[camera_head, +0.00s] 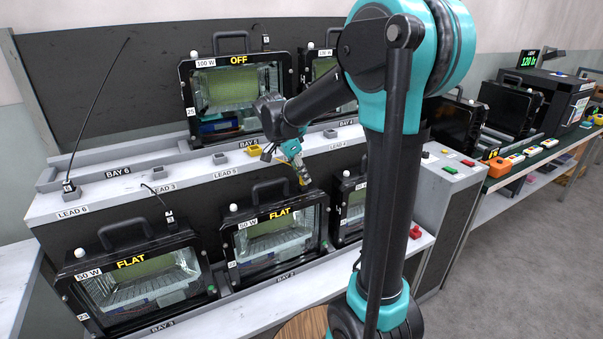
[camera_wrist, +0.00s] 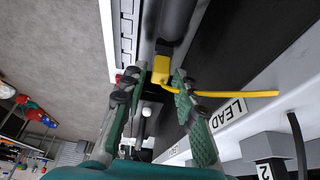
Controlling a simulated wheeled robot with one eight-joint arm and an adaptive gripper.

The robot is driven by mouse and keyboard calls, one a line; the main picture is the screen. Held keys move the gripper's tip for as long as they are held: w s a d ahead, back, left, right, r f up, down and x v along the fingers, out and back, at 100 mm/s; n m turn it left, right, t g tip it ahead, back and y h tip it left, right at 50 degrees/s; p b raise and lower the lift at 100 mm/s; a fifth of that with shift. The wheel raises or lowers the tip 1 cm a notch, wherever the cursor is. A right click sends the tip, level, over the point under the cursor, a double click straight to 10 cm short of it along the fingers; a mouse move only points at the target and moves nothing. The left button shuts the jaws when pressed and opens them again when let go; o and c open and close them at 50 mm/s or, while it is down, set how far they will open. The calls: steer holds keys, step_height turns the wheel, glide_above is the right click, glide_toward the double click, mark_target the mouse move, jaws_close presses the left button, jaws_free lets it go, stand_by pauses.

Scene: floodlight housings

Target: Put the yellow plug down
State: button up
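The yellow plug (camera_wrist: 161,70) shows in the wrist view near the tips of my gripper (camera_wrist: 155,84), with its yellow lead (camera_wrist: 245,94) running off to the right past one finger. The two green-padded fingers stand apart, with gaps on both sides of the plug, so it does not look clamped. In the head view my gripper (camera_head: 302,175) points down in front of the ledge, above the middle FLAT floodlight. The plug is too small to make out surely there. What supports the plug is unclear.
The lower FLAT floodlight (camera_head: 275,238) with its raised handle stands just below my gripper. Another FLAT floodlight (camera_head: 140,278) is at lower left, and the OFF floodlight (camera_head: 235,88) stands behind. A yellow holder (camera_head: 253,150) sits on the ledge (camera_head: 110,190).

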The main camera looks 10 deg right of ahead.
steer(key=shift+o, duration=0.2)
steer(key=shift+r, duration=0.25)
steer(key=v, duration=1.3)
steer(key=s+d+f+n+t+y, duration=0.1)
steer(key=s+d+f+n, duration=0.2)
steer(key=s+f, duration=0.3)
steer(key=s+d+f+n+t+y, duration=0.1)
steer(key=s+d+f+n, duration=0.1)
steer(key=s+f+n, duration=0.4)
steer(key=s+d+f+n+y, duration=0.2)
steer(key=s+f+n, duration=0.3)
steer(key=f, duration=0.8)
steer(key=s+d, duration=0.1)
steer(key=s, duration=0.2)
steer(key=shift+s+d+f+t, duration=0.25)
steer(key=shift+d+f+t, duration=0.05)
steer(key=shift+t, duration=0.1)
steer(key=shift+d, duration=0.1)
